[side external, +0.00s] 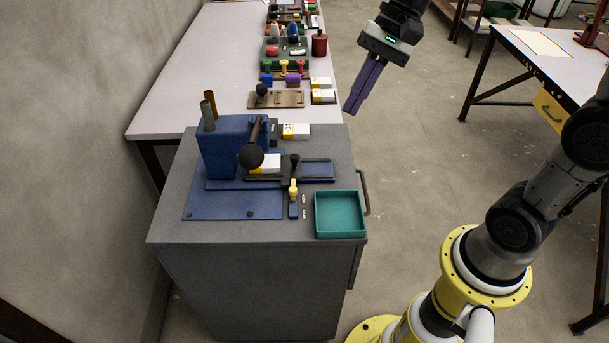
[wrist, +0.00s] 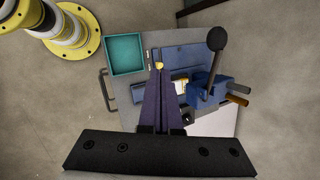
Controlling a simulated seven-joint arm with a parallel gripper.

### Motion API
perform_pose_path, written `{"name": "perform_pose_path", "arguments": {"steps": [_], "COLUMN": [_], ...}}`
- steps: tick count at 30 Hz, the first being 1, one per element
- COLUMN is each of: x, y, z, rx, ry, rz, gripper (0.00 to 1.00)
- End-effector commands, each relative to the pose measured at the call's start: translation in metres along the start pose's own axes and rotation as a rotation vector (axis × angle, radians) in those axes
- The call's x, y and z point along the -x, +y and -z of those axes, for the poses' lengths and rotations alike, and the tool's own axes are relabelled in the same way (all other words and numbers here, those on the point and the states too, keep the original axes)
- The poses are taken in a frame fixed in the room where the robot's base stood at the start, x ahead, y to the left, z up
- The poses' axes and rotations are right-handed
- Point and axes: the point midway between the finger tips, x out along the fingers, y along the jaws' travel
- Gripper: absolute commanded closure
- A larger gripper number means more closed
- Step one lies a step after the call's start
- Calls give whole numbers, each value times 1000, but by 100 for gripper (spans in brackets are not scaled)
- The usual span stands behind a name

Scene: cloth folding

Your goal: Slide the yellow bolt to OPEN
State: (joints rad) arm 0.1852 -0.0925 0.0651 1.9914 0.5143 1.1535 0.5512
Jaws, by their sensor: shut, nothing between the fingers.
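The yellow bolt (side external: 293,188) stands on a narrow blue plate on top of the grey cabinet, left of the teal tray. Small white labels (side external: 304,206) lie beside it; their text is too small to read. In the wrist view the yellow bolt (wrist: 159,66) shows just beyond my fingertips, partly hidden by them. My gripper (side external: 350,108) has long purple fingers, pressed together and empty. It hangs in the air to the right of and above the cabinet, apart from the bolt. The fingers also show in the wrist view (wrist: 160,80).
The teal tray (side external: 341,214) sits at the cabinet's front right. A blue press with a black-knobbed lever (side external: 251,156) stands left of the bolt. A black knob (side external: 295,160) stands just behind the bolt. A long table (side external: 190,80) with stamps and boxes lies behind.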

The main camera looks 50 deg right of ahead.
Motion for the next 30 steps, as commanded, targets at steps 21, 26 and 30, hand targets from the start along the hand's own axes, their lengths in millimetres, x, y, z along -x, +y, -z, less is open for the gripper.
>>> {"name": "perform_pose_path", "arguments": {"steps": [21,26,30], "x": [-124,-137,-137], "y": [15,31,34], "z": [168,176,179], "rx": [-625,-672,-683], "ry": [-349,-374,-375], "rz": [-19,-35,-33], "gripper": [100,100,100]}}
